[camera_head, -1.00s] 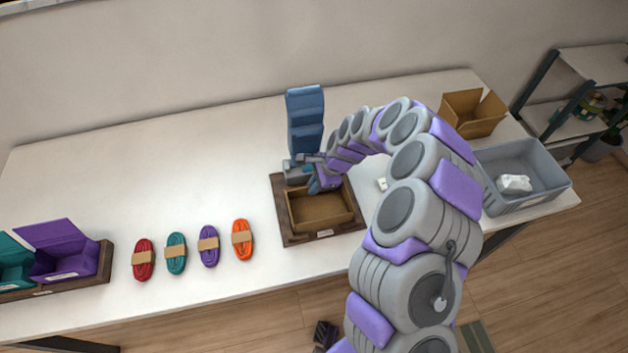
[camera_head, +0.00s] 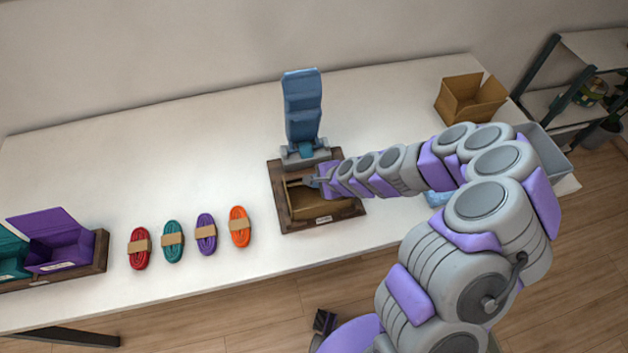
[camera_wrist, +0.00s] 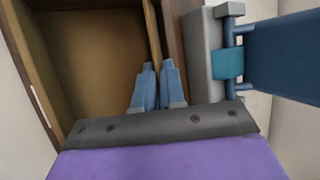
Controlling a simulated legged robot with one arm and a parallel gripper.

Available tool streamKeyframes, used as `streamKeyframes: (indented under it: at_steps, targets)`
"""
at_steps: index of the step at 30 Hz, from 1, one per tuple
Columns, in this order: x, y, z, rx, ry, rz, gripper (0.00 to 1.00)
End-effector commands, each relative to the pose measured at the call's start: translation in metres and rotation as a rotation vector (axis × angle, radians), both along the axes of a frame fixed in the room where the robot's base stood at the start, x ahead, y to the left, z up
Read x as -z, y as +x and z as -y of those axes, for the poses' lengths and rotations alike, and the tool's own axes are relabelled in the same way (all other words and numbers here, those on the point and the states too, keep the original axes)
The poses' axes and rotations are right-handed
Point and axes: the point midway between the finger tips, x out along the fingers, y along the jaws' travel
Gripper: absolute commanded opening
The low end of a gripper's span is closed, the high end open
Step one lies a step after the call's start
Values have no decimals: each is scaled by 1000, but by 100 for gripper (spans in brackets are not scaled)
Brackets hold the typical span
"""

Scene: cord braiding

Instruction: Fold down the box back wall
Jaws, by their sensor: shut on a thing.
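The brown cardboard box (camera_head: 318,207) sits open in a dark wooden tray (camera_head: 278,190) near the front of the table. In the wrist view its inside (camera_wrist: 95,60) fills the left, and its back wall (camera_wrist: 152,25) stands as a thin upright edge running between my fingers. My gripper (camera_head: 308,182) reaches in from the right at the box's back edge. In the wrist view its two blue fingertips (camera_wrist: 158,82) are close together, shut on that back wall. My gripper hides part of the wall in the head view.
A blue device (camera_head: 302,105) on a grey base stands right behind the box, close to my gripper. Several cord bundles (camera_head: 206,235) and purple (camera_head: 50,240) and teal boxes lie left. Another open cardboard box (camera_head: 470,100) and a grey bin (camera_head: 548,150) are at right.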

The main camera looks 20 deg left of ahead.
Motion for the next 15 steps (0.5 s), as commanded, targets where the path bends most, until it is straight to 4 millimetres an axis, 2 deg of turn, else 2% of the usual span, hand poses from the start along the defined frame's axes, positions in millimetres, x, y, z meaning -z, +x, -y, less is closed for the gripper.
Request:
streamKeyframes:
  at_steps: [15]
  targets:
    - [1,-2,0,-2,17,28,0]
